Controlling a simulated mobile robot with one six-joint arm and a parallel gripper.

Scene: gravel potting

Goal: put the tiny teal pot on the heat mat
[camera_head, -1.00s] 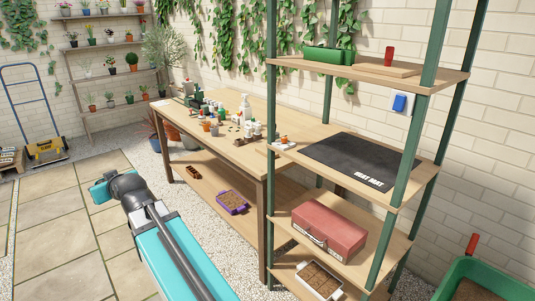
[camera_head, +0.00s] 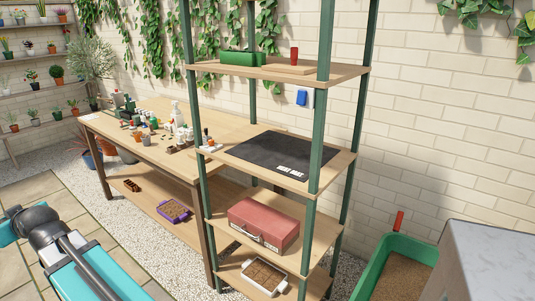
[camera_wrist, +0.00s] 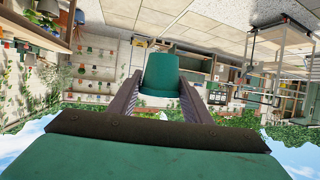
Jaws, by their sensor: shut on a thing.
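In the wrist view my gripper (camera_wrist: 160,98) is shut on the tiny teal pot (camera_wrist: 161,72), which sits between its two fingers. The wrist picture appears upside down. My gripper and the pot are not seen in the head view; only part of my arm shows at the lower left. The black heat mat (camera_head: 278,153) lies flat on the middle shelf of the green-posted rack, with white lettering at its front. Its top looks bare. The pot is apart from the mat.
Small items stand at the left end of the mat's shelf (camera_head: 207,146). A rack post (camera_head: 317,135) rises in front of the mat, and a higher shelf (camera_head: 290,71) is above it. The wooden bench (camera_head: 150,152) at left holds many small items. A green tub (camera_head: 385,268) stands at lower right.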

